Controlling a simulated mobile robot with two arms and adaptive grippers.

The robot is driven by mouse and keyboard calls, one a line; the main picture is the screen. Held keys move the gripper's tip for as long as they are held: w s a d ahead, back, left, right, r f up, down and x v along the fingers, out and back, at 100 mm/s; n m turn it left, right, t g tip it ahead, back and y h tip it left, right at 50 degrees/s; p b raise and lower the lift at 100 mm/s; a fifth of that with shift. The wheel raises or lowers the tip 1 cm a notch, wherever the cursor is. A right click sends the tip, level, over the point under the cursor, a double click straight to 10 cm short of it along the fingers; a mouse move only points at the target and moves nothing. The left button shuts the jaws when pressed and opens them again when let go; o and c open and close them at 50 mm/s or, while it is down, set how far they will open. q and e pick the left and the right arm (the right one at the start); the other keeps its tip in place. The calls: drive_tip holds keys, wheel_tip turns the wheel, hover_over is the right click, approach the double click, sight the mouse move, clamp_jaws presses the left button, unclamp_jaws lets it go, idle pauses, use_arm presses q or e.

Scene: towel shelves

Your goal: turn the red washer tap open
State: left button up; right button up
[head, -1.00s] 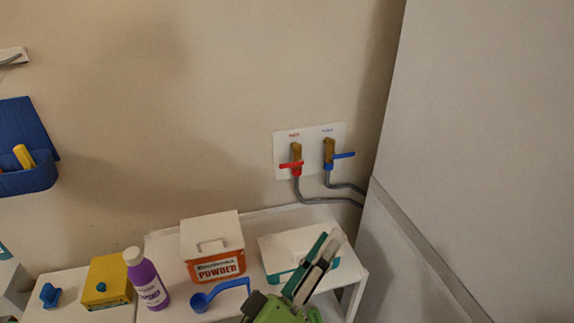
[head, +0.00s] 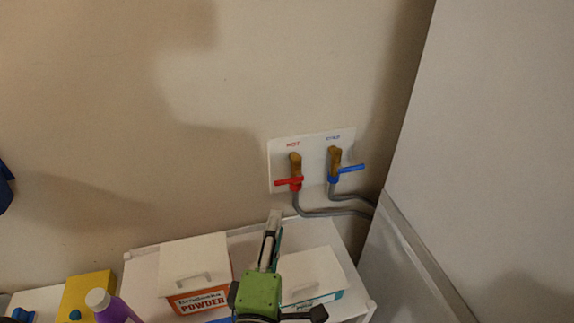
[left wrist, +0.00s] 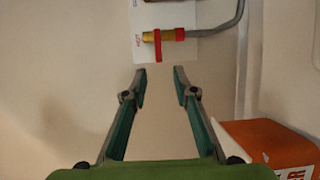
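The red washer tap (head: 289,182) is on a white wall plate (head: 308,181) under the word HOT, its red handle lying crosswise below a brass body. It also shows in the left wrist view (left wrist: 164,35), at the top. The blue tap (head: 346,174) is just right of it. My left gripper (head: 275,218) is below and slightly left of the red tap, apart from it. In the left wrist view its two fingers (left wrist: 159,72) are spread with nothing between them. My right gripper is not in view.
A powder box (head: 197,301) and a white-lidded box (head: 311,278) stand on the white shelf top (head: 240,245) below the taps. A purple bottle (head: 112,310) and a yellow box (head: 82,297) are at left. Grey hoses (head: 330,212) run right to a large pale panel (head: 480,150).

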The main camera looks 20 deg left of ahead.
sight(284, 183)
use_arm(q)
drive_tip(key=w+p, duration=0.1)
drive_tip(key=w, duration=0.3)
drive_tip(key=w+a+p, duration=0.1)
drive_tip(key=w, duration=0.3)
drive_tip(key=w+a+p, duration=0.1)
drive_tip(key=w, duration=0.2)
drive_tip(key=shift+w+a+r+p, duration=0.2)
drive_tip(key=shift+w+a+p, duration=0.05)
drive_tip(key=shift+w+p, duration=0.15)
drive_tip(key=shift+w+a+f, duration=0.1)
drive_tip(key=shift+w+a, duration=0.05)
drive_tip(key=shift+w, duration=0.6)
drive_tip(key=shift+c, duration=0.2)
clamp_jaws()
